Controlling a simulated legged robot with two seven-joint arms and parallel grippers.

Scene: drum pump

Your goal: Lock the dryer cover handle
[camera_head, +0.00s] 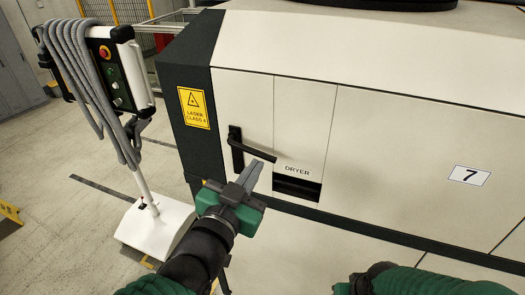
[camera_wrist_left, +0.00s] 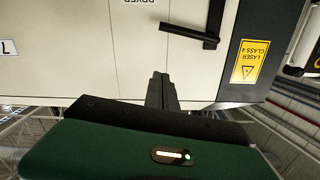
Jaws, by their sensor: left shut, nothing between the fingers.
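The black dryer cover handle (camera_head: 258,152) is a lever on an upright black plate on the pale machine panel. The lever points right, roughly level with the panel's lower edge, and its plate is upright. It also shows in the left wrist view (camera_wrist_left: 185,32), where the picture is upside down. My left gripper (camera_head: 250,173) is in front of the panel, just below the lever in the head view. Its fingers are shut with nothing between them. In the left wrist view the fingers (camera_wrist_left: 160,82) appear apart from the handle. My right gripper does not show.
The "DRYER" label and dark slot (camera_head: 297,188) are right of the handle. A yellow laser sign (camera_head: 194,108) is on the dark corner post. A control stand with a coiled hose (camera_head: 90,85) stands at left. My right arm (camera_head: 415,281) shows at bottom right.

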